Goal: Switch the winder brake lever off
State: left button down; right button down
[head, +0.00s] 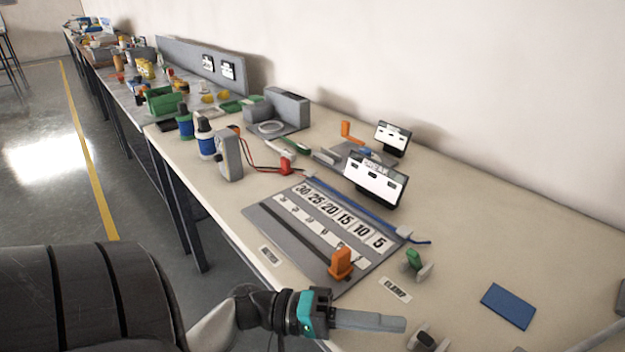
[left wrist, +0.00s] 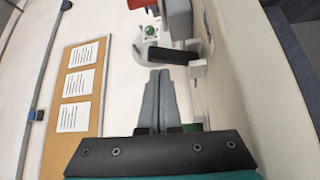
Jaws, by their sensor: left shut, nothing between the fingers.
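No part is clearly marked as the winder brake lever, and I cannot tell which one it is. A small pale fixture with a dark part (head: 428,338) sits at the bottom edge, just beyond my left gripper (head: 403,324). The gripper is shut and empty, its fingers pointing right over the front of the table. In the left wrist view the shut fingertips (left wrist: 160,73) point at a pale fixture with a green round part (left wrist: 149,31) and a dark bar (left wrist: 172,56); contact cannot be told. A green lever-like part (head: 414,259) stands behind the gripper. My right gripper is out of view.
A grey numbered board (head: 270,212) with an orange block (head: 341,263) lies left of the green part. A black sign stand (head: 376,181) and an orange-handled device (head: 350,131) stand behind. A blue pad (head: 508,306) lies right, with bare table around it.

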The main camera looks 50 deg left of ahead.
pick_arm(q)
jog(key=r+v, duration=0.1)
jog(key=v, duration=1)
jog(key=shift+a+f, duration=0.4)
jog(key=shift+f, duration=0.05)
jog(key=shift+s, duration=0.15)
